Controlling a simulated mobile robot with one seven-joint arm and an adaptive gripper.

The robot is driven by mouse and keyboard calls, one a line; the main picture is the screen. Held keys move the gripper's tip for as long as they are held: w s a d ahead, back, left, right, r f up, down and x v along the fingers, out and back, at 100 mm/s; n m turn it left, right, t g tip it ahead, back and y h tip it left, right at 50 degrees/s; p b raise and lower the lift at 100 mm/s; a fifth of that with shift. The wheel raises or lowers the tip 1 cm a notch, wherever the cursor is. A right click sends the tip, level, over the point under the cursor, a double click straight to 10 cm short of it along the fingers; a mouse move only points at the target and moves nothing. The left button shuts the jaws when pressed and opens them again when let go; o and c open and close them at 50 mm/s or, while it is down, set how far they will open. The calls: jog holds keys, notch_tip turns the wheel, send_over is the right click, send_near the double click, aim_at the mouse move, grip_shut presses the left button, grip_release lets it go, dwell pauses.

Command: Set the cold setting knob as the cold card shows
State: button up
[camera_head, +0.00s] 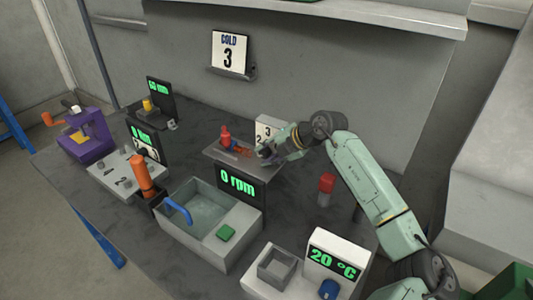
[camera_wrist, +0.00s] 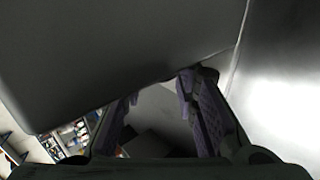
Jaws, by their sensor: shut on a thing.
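The cold card (camera_head: 230,51) hangs on the back wall and reads "COLD 3". A white dial plate (camera_head: 263,125) with numbers stands at the back of the table; a 3 shows at its top and a 2 at its left. My gripper (camera_head: 267,151) is at the front of this plate and is shut on the cold setting knob, which my fingers and arm hide. The knob's pointing direction cannot be seen. In the wrist view my two fingers (camera_wrist: 160,110) reach toward a grey surface, and the knob cannot be made out.
A box reading "0 rpm" (camera_head: 238,186) with a red part (camera_head: 226,137) stands left of my gripper. A basin (camera_head: 180,222), a "20 °C" box (camera_head: 333,256) and a red-topped cylinder (camera_head: 326,188) stand nearer. An orange lever (camera_head: 142,176) stands left.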

grip_shut()
jog(key=shift+f+t+y+b, duration=0.3)
jog(key=shift+f+b, duration=0.05)
jog(key=shift+b, duration=1.1)
jog(key=shift+d+r+y, duration=0.1)
jog(key=shift+y, duration=0.3)
jog(key=shift+r, duration=0.15)
jog(key=o, duration=0.7)
grip_release()
jog(key=shift+s+r, duration=0.1)
jog(key=v, duration=1.1)
jog(key=shift+s+d+r, duration=0.15)
jog(key=shift+s+d, duration=0.1)
jog(key=shift+s, duration=0.05)
